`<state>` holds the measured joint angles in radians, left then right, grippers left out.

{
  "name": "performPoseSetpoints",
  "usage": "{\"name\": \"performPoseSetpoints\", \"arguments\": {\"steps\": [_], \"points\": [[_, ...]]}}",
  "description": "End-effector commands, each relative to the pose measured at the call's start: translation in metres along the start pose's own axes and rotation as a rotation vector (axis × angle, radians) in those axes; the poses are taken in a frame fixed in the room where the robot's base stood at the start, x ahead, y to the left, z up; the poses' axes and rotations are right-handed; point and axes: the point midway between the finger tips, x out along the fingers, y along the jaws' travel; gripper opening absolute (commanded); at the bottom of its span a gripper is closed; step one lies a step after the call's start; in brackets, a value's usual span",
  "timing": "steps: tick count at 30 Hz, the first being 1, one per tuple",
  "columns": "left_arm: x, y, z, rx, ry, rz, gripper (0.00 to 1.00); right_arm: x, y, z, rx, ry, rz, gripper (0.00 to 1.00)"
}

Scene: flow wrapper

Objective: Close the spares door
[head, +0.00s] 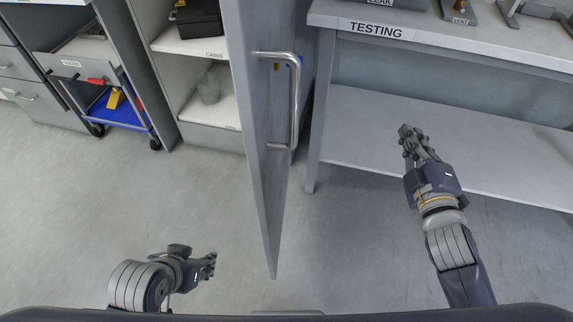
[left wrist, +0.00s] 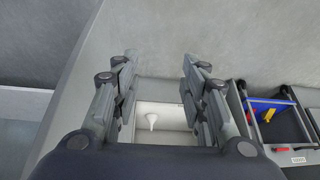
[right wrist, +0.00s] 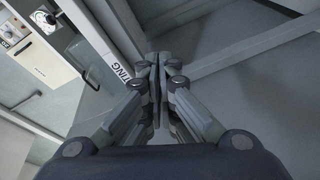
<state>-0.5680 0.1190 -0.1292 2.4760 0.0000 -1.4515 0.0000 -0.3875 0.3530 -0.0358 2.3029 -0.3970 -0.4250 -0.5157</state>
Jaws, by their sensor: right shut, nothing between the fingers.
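A tall grey door (head: 258,130) stands swung open from the shelf cabinet, its edge towards me. A silver bar handle (head: 294,100) is on its right face. No word on the door is readable, so I cannot confirm it is the spares door. My left gripper (head: 210,266) is low on the left side of the door, apart from it. In the left wrist view its fingers (left wrist: 158,85) are spread and empty. My right gripper (head: 411,140) is right of the door, in front of the testing bench, away from the handle. Its fingers (right wrist: 158,75) are together and empty.
The open cabinet (head: 212,140) shows white shelves with a dark case (head: 198,20) and a greyish bottle (head: 208,88). A cart with a blue tray (head: 120,112) stands at left. The testing bench (head: 450,42) and its lower shelf fill the right. The floor before the cabinet is clear.

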Motion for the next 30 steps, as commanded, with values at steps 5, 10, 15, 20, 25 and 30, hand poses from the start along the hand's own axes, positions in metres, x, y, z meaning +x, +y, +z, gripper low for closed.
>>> {"name": "performPoseSetpoints", "arguments": {"steps": [5, 10, 15, 20, 25, 30], "points": [[0.003, 0.001, -0.009, 0.001, 0.042, 0.002, 0.4, 0.006, 0.049, -0.051, -0.369, 0.278, 0.238, 0.0], [0.005, 0.003, -0.018, 0.003, 0.083, 0.005, 0.4, -0.012, 0.067, -0.102, -0.726, 0.544, 0.456, 0.0], [0.007, 0.004, -0.028, 0.004, 0.124, 0.007, 0.4, -0.046, 0.054, -0.137, -1.07, 0.822, 0.66, 0.0], [0.008, 0.005, -0.035, 0.005, 0.159, 0.009, 0.4, -0.081, 0.025, -0.144, -1.343, 1.083, 0.825, 0.0], [0.008, 0.005, -0.041, 0.005, 0.183, 0.01, 0.4, -0.107, 0.0, -0.134, -1.509, 1.286, 0.933, 0.0], [0.008, 0.005, -0.043, 0.006, 0.191, 0.01, 0.4, -0.117, -0.01, -0.129, -1.561, 1.366, 0.972, 0.0]]}}
